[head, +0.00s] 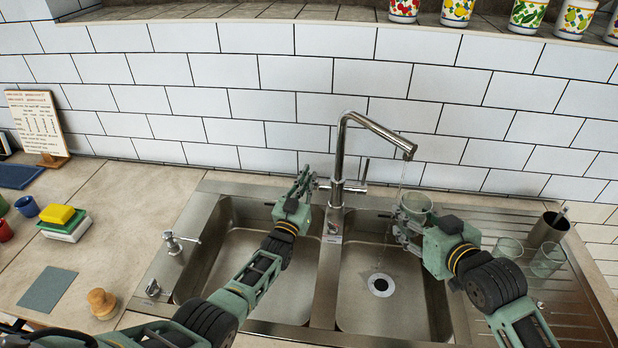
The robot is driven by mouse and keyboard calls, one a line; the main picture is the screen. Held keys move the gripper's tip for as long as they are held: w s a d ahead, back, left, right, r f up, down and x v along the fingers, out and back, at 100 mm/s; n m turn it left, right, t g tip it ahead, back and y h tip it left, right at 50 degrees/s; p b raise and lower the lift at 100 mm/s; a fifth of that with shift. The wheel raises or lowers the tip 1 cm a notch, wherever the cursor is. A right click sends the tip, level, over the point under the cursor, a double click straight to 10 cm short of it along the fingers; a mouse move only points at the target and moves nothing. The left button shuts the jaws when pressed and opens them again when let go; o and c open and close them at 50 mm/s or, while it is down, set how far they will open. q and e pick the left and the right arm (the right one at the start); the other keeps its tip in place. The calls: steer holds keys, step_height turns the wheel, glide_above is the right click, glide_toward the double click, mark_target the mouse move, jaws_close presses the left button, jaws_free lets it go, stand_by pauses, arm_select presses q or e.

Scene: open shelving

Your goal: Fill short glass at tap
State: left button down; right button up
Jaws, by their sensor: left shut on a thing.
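The chrome tap (338,165) stands behind the sink, its spout reaching over the right basin. A thin stream of water falls from the spout, and a thin line of water shows lower down above the drain. My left gripper (303,184) is at the left side of the tap's body, shut on what looks like the tap's side handle. The short glass (416,203) is clear and upright, at the back right of the right basin under the spout. My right gripper (404,230) is shut on it; its fingers partly hide it. The water level inside cannot be made out.
The left basin (225,258) is empty. Two glasses (508,248) (547,260) and a dark metal cup (546,231) stand on the right drainboard. A tiled wall stands behind.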

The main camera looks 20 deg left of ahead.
stand_by(0.3)
arm_select(q)
steer(key=c, duration=1.9)
jaws_free()
steer(key=shift+o, duration=0.2)
steer(key=shift+s, duration=0.1)
steer(key=v, duration=1.2)
steer(key=shift+f, duration=0.15)
